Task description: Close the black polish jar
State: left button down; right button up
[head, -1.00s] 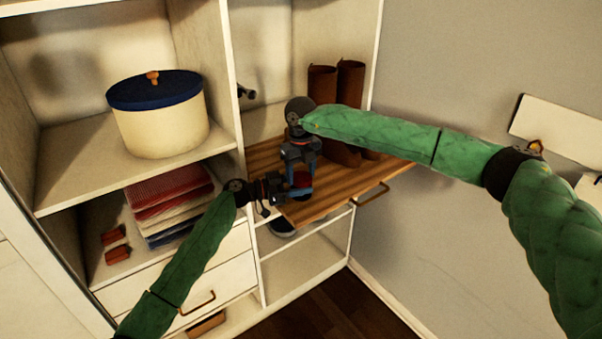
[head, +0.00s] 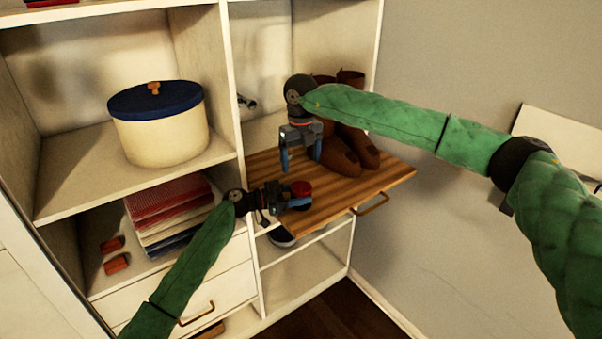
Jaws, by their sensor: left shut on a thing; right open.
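A small jar with a red top (head: 300,188) is over the wooden pull-out board (head: 345,200). Most of its body is hidden by my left gripper (head: 299,203), which is shut on it from the left. The red piece sits on top of the jar; I cannot tell whether it is screwed tight. My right gripper (head: 300,164) is open and empty, pointing down just above the jar and apart from it.
Brown boots (head: 345,155) stand on the board behind my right gripper. A cream round box with a blue lid (head: 156,98) is on the left shelf. Folded cloths (head: 165,203) and two small orange-red items (head: 116,263) lie below it. The board's right front is clear.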

jog(key=shift+r, duration=1.8)
pick_arm(q)
jog(key=c, duration=0.5)
grip_release()
pick_arm(e)
jog(key=shift+f, duration=0.1)
pick_arm(q)
jog(key=shift+a+f+b, duration=0.15)
jog(key=shift+a+b, duration=0.15)
jog(key=b+v, duration=0.3)
jog(key=v, duration=0.3)
jog(key=shift+d, duration=0.1)
pick_arm(e)
notch_tip(320, 180, down, 4)
jog(key=shift+r, duration=0.25)
pick_arm(q)
jog(key=shift+s+a, duration=0.2)
jog(key=shift+a, duration=0.45)
pick_arm(e)
jog(key=shift+f, duration=0.15)
